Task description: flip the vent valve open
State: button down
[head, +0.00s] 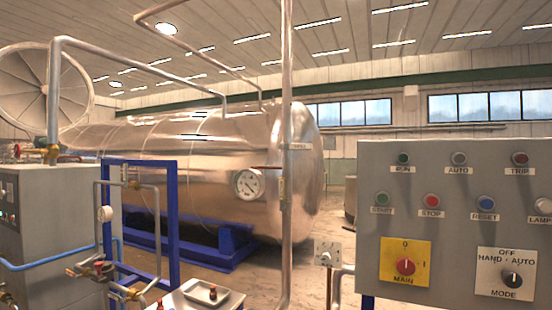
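A vertical metal pipe (286,90) stands in front of the large tank. Another valve with a red handle (101,268) sits on low pipework at the left. I see no readable label on either, so I cannot tell which is the vent valve. My gripper is not in view.
A shiny horizontal tank (165,160) with a round gauge (248,184) fills the middle. A grey control panel (450,160) with buttons and knobs stands close on the right. A grey cabinet (50,195) and blue frame (172,225) stand left. A tray (206,292) is low in front.

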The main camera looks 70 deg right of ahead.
aim_at(308, 146)
jog(key=z, duration=0.2)
jog(key=i, duration=0.75)
jog(key=z, duration=1.25)
jog(key=i, duration=0.6)
jog(key=z, duration=0.65)
